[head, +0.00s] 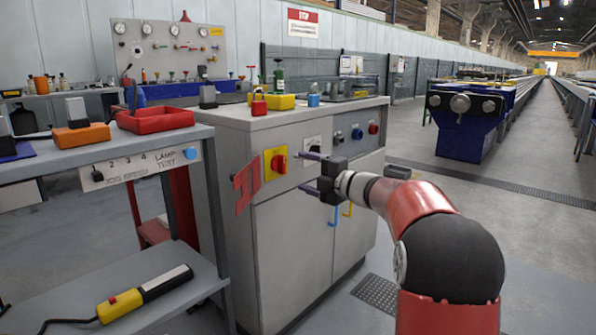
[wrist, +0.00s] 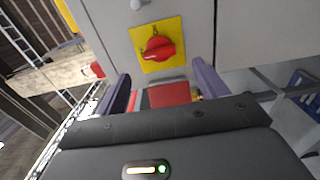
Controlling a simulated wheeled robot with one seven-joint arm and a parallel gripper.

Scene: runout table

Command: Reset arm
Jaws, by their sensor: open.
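My gripper (head: 312,173) is open in front of the grey cabinet (head: 290,220). Its two fingers point left toward the cabinet's front, and nothing shows held between them. In the wrist view, my gripper (wrist: 160,92) has its fingers apart, with the red knob (wrist: 158,48) on its yellow plate (wrist: 178,30) beyond them. The knob also shows in the head view (head: 280,164). A red piece (head: 246,185) projects near the cabinet's left edge. A red surface (wrist: 169,94) shows between the fingers in the wrist view; whether it is touched I cannot tell.
A bench (head: 60,160) at left holds a red tray (head: 155,119) and an orange block (head: 80,135). A yellow and black pendant (head: 145,292) lies on its lower shelf. A blue machine (head: 462,128) stands at the back right. The floor right of the cabinet is mostly open.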

